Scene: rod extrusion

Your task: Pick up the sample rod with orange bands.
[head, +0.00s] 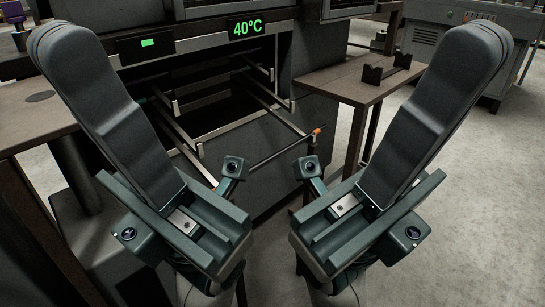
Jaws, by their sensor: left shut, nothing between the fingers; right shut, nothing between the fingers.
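A thin dark sample rod (275,154) with orange ends or bands lies roughly level in front of the open oven. One orange band shows at its right end, and a little orange shows near its left end. My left gripper (65,45) points up and to the left, its fingers shut and empty, left of the rod and apart from it. My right gripper (480,45) points up and to the right, shut and empty, right of the rod and apart from it. The rod's left end is partly hidden by my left gripper's body.
The dark oven (195,45) has a green 40°C display (245,28) and an open chamber with metal support rails (175,125). A brown table (345,80) at the right carries a black two-post holder (388,72). Another brown table (30,110) stands at the left. Grey floor is clear at the right.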

